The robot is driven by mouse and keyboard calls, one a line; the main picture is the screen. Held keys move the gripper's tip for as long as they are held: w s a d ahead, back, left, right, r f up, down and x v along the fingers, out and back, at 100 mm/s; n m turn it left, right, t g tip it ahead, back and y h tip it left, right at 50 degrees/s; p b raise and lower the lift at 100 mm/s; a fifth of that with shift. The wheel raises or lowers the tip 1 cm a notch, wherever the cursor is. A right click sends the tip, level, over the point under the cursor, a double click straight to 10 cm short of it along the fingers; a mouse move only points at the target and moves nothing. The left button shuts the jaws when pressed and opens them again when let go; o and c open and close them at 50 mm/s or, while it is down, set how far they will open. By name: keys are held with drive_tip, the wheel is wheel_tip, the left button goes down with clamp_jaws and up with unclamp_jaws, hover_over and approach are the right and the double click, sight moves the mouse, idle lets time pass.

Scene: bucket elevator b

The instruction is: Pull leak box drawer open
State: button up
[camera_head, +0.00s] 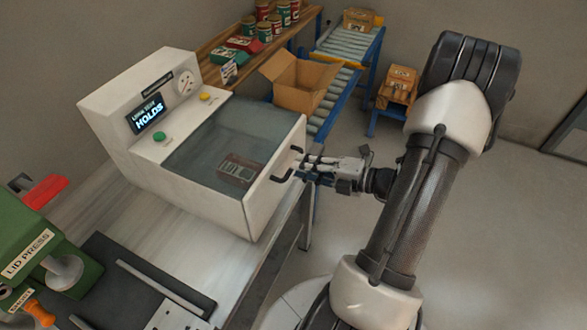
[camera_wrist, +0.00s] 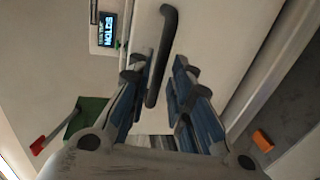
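The leak box (camera_head: 120,105) is a white machine on the bench, with a lit display reading HOLDS and a see-through dark top. Its drawer front (camera_head: 258,205) looks flush with the body. A dark bar handle (camera_head: 279,179) sits on that front; it also shows in the wrist view (camera_wrist: 170,25). My gripper (camera_head: 304,164) is at the handle, reaching in from the right. In the wrist view its fingers (camera_wrist: 160,68) are apart, one on each side of the bar. I cannot tell whether either finger touches it. A brown packet (camera_head: 237,168) shows under the top.
A green lid press (camera_head: 35,255) stands at the lower left. Behind are an open cardboard box (camera_head: 297,85) on a roller conveyor (camera_head: 347,45) and a wooden shelf with tins. The floor (camera_head: 480,210) to the right is clear.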

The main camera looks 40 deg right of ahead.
drive_tip(key=shift+b+x, duration=0.35)
drive_tip(key=shift+x, duration=1.45)
drive_tip(key=shift+c, duration=0.5)
clamp_jaws()
